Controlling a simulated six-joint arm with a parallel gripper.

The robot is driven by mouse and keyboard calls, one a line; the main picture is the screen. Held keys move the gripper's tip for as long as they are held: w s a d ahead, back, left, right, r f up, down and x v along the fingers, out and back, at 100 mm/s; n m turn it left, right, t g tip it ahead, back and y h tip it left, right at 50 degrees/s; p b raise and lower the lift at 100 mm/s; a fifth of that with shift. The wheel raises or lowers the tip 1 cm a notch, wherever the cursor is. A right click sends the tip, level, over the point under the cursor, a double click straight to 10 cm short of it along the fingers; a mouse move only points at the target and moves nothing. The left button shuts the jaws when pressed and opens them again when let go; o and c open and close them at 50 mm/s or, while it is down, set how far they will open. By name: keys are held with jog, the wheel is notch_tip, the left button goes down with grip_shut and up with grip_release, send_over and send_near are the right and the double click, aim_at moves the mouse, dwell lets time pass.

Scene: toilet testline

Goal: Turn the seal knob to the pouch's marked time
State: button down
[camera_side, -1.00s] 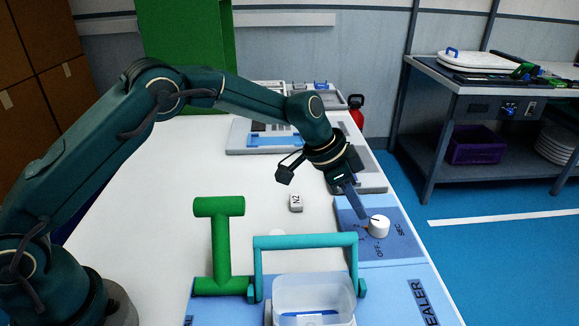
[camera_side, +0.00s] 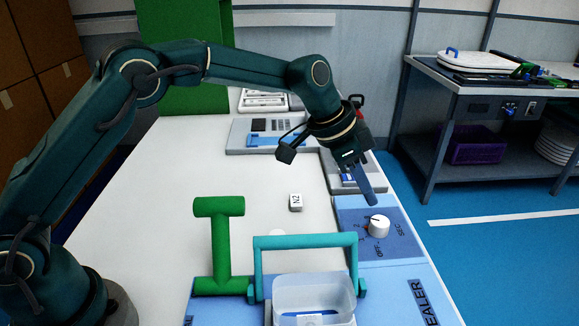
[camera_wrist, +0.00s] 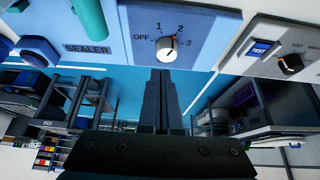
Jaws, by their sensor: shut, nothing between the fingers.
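The white seal knob (camera_side: 378,226) is on the blue sealer panel (camera_side: 350,246) at the right table edge. In the wrist view the knob (camera_wrist: 166,48) is ringed by OFF, 1, 2 and 3; its orange-red mark points up and right, near 2. My gripper (camera_side: 371,200) is shut and empty, its fingertips just above and behind the knob, apart from it. The fingers also show in the wrist view (camera_wrist: 162,75), below the knob. A clear tub (camera_side: 314,288) at the front holds something blue and a white piece. I cannot make out a pouch or its marked time.
A small white block marked N2 (camera_side: 296,202) lies on the white table. Grey devices (camera_side: 262,136) stand farther back.

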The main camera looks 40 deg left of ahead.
aim_at(369, 227)
jog(key=shift+s+d+f, duration=0.1)
jog(key=shift+f, duration=3.35)
jog(key=shift+w+d, duration=0.1)
jog(key=shift+w, duration=0.25)
jog(key=shift+w+a, duration=0.1)
jog(key=shift+a, duration=0.15)
jog(key=shift+w+a, duration=0.35)
jog(key=shift+w, duration=0.1)
jog(key=shift+a, duration=0.2)
jog(key=shift+s+a, duration=0.2)
jog(key=shift+s, duration=0.1)
jog(key=shift+r, duration=3)
